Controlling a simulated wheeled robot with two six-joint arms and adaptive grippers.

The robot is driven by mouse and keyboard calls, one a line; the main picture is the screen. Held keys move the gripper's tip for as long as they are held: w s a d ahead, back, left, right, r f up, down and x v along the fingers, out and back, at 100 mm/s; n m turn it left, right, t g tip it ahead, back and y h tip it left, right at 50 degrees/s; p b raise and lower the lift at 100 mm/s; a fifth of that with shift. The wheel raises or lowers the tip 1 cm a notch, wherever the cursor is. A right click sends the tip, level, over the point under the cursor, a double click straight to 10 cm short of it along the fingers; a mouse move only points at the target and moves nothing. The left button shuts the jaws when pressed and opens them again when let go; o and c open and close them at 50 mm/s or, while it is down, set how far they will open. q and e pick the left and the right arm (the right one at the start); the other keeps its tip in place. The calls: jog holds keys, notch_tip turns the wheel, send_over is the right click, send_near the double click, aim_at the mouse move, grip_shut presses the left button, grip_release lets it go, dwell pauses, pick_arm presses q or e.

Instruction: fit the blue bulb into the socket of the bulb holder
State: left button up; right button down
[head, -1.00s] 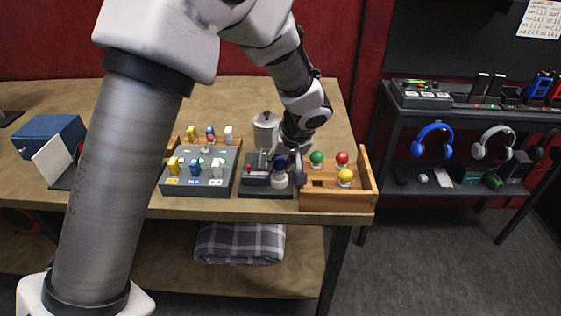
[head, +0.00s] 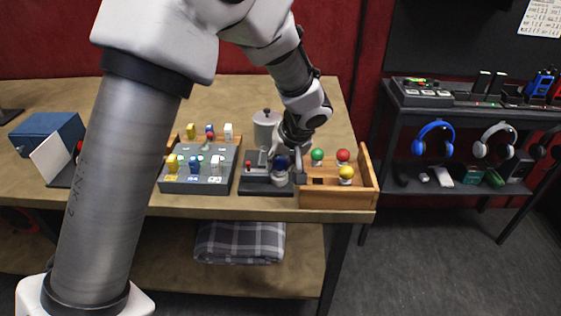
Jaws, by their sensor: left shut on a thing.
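The blue bulb (head: 281,162) is in my left gripper (head: 282,166), which is shut on it. The gripper points down at the dark bulb holder (head: 258,187), and the bulb is at the white socket (head: 279,178) on the holder's right part. The bulb looks upright. At this size I cannot tell whether its base is seated in the socket or just above it. The fingers partly hide the bulb. My right gripper is not in view.
Right of the holder, a wooden tray (head: 330,199) holds a green bulb (head: 317,155), a red bulb (head: 343,156) and a yellow bulb (head: 346,173). Left is a grey panel (head: 207,187) with coloured pegs. A grey canister (head: 266,128) stands behind.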

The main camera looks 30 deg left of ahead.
aim_at(281, 159)
pick_arm(q)
jog(key=shift+f, duration=0.1)
dwell(0.3)
jog(key=o, duration=1.2)
jog(key=shift+r+p, duration=2.3)
jog(key=shift+r, duration=1.25)
jog(key=shift+f, duration=0.1)
